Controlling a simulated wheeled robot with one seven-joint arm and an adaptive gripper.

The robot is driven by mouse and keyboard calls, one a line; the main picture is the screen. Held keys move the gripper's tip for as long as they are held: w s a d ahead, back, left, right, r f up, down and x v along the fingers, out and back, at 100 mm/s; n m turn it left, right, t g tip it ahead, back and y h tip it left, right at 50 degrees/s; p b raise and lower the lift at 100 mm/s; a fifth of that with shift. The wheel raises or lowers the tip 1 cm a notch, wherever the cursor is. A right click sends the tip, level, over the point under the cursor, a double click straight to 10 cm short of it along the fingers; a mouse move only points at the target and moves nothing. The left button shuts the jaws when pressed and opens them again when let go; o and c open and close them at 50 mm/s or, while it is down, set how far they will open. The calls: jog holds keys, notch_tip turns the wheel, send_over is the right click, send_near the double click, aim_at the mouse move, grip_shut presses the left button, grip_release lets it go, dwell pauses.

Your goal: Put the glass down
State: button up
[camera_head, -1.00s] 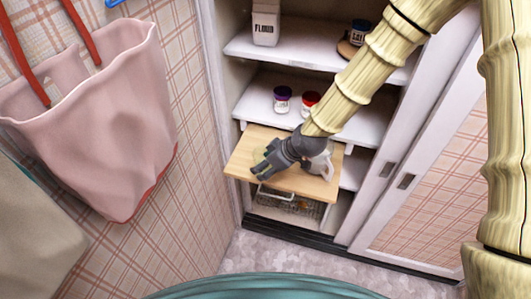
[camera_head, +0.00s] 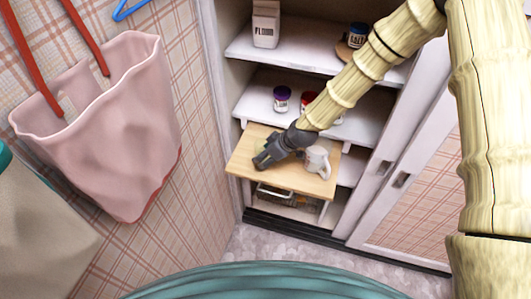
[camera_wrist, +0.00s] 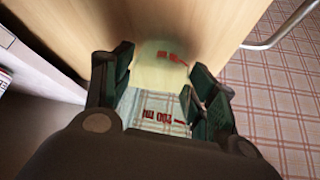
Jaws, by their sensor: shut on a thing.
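My gripper (camera_head: 264,161) is over the left part of a pull-out wooden board (camera_head: 308,186) in the cupboard. In the wrist view its dark fingers (camera_wrist: 155,85) are shut around a clear glass (camera_wrist: 150,103) with red markings, one reading like "200 ml". The glass is against or very close to the wooden surface; I cannot tell whether it touches. In the head view only a pale greenish bit of the glass (camera_head: 260,146) shows behind the gripper.
A white mug (camera_head: 317,160) stands on the board, right of my gripper. Jars (camera_head: 282,98) stand on the shelf above, and a flour carton (camera_head: 266,24) higher up. A wire basket (camera_head: 290,201) is below the board. A pink bag (camera_head: 105,125) hangs at left.

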jog(key=shift+f, duration=0.25)
jog(key=o, duration=1.4)
jog(key=shift+c, duration=0.2)
jog(key=shift+r, duration=0.2)
jog(key=b+v, duration=0.3)
jog(key=v, duration=0.9)
